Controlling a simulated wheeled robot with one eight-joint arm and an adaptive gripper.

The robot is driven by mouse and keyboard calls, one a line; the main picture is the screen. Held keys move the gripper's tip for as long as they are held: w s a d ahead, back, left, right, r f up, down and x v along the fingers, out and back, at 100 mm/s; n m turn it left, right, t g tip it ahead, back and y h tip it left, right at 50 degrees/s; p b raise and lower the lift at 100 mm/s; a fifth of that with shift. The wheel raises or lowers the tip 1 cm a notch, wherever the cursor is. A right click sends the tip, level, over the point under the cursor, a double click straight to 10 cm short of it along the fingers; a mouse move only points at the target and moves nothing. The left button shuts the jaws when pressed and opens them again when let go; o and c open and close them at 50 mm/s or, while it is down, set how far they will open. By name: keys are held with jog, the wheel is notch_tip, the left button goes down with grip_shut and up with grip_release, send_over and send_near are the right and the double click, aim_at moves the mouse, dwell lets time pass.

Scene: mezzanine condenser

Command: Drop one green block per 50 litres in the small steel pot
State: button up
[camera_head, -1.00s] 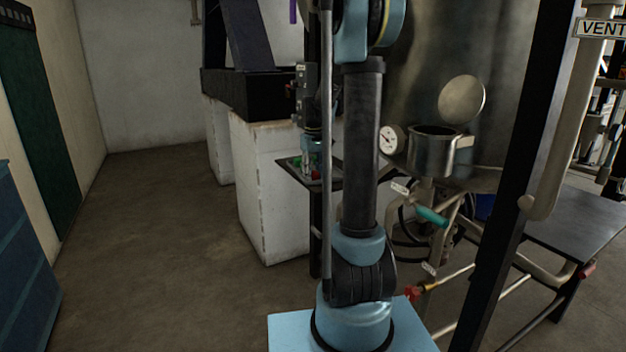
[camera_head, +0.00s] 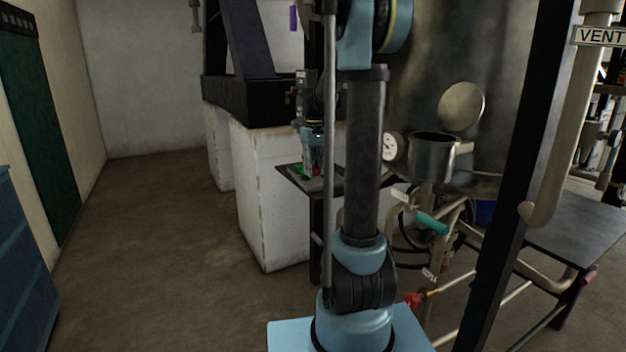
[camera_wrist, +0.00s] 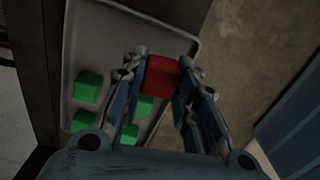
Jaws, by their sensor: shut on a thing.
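My gripper (camera_wrist: 160,85) is shut on a red block (camera_wrist: 161,77), which sits between its fingertips in the wrist view. Below is a grey tray (camera_wrist: 110,40) with several green blocks (camera_wrist: 88,86), some partly hidden by the fingers. In the head view my gripper (camera_head: 314,160) is low over the tray on a small dark stand (camera_head: 300,183). I cannot tell whether the red block touches the tray. The small steel pot (camera_head: 433,160) stands open to the right, in front of the large steel vessel; its inside bottom is hidden.
A round dial gauge (camera_head: 389,147) with a red needle is left of the pot; its reading is too small to read. Pipes and a teal-handled valve (camera_head: 432,224) lie below the pot. A dark post (camera_head: 512,180) stands right. The floor at left is clear.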

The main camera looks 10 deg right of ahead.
jog(key=shift+r, duration=2.6)
